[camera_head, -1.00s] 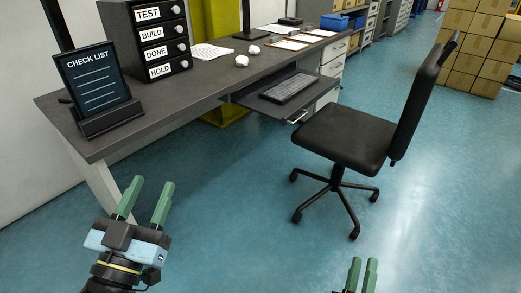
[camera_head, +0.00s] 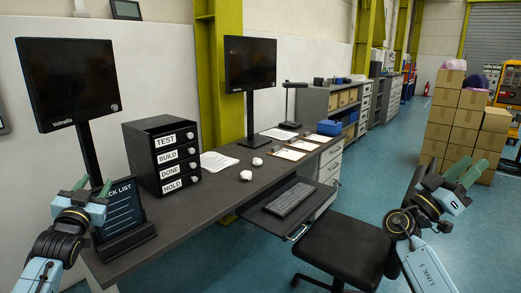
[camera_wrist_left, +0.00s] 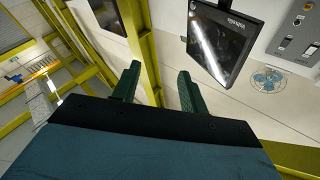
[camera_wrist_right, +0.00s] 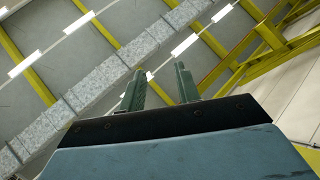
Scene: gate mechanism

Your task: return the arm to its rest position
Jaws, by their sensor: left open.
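My left gripper (camera_head: 91,190) is raised at the left of the head view, in front of the checklist stand (camera_head: 122,215) and partly covering it. Its green fingers are apart with nothing between them, as the left wrist view (camera_wrist_left: 157,88) also shows. My right gripper (camera_head: 465,176) is raised at the right of the head view, in front of the chair back and the floor. Its green fingers are apart and empty, which the right wrist view (camera_wrist_right: 161,90) confirms. Both grippers point upward, and the wrist views look towards the wall and the ceiling.
The grey desk (camera_head: 215,202) carries a black drawer unit (camera_head: 163,155), two monitors (camera_head: 68,82), papers and white crumpled pieces. A keyboard (camera_head: 289,199) lies on a pulled-out tray. A black chair (camera_head: 345,247) stands close to my right arm. Stacked boxes (camera_head: 462,125) stand behind on open floor.

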